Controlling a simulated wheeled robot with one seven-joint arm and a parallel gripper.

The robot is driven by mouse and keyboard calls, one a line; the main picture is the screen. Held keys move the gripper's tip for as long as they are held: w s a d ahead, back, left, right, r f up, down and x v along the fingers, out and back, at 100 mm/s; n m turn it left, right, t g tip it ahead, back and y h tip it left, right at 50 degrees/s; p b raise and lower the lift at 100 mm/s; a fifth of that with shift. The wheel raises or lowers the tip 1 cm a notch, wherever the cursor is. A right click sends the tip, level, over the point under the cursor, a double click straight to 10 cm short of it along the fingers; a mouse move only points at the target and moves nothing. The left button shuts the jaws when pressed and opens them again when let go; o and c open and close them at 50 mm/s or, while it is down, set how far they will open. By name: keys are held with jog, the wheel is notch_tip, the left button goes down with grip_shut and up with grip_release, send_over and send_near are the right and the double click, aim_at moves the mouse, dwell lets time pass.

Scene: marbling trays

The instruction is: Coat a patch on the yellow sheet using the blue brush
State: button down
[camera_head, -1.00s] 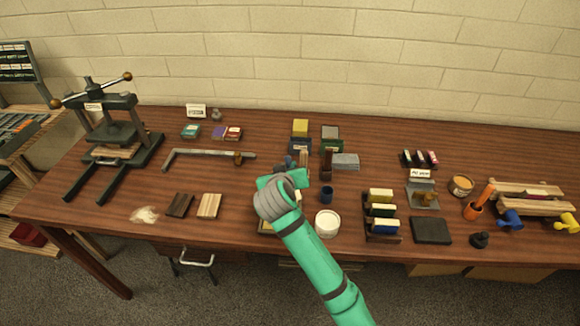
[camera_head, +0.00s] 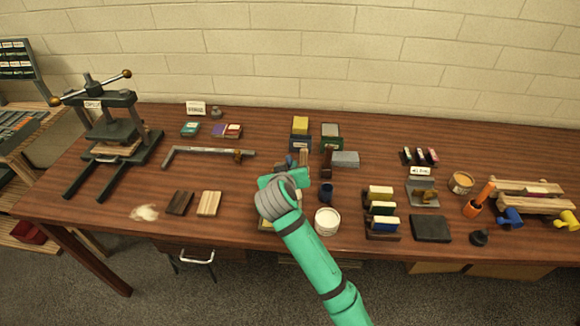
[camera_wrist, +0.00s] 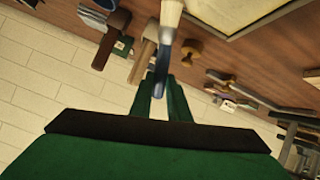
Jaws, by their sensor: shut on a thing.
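My gripper (camera_wrist: 163,88) is shut on the blue brush (camera_wrist: 164,52) in the wrist view. The brush's blue handle sits between the green fingers, and its pale bristles point to the top edge of the picture. A pale yellow sheet (camera_wrist: 226,14) with a dark edge shows at the top right, beside the bristles. I cannot tell whether the bristles touch it. In the head view my arm covers the brush and most of the sheet; only a pale strip shows at the arm's left side.
A rack of coloured blocks (camera_head: 382,222) is further right. Wooden blocks (camera_head: 209,204) lie to the left, and a metal bar (camera_head: 205,152) lies behind them. A press (camera_head: 115,140) stands far left.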

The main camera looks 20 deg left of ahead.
jog(key=shift+f, duration=0.2)
jog(key=shift+s+a, duration=1.3)
jog(key=shift+a, duration=3.65)
jog(key=shift+s+d+r, duration=0.1)
jog(key=shift+s+d, duration=0.15)
jog(key=shift+d, duration=0.75)
jog(key=shift+s+d+r, duration=0.1)
jog(key=shift+s+d, duration=0.1)
jog(key=shift+d, duration=0.8)
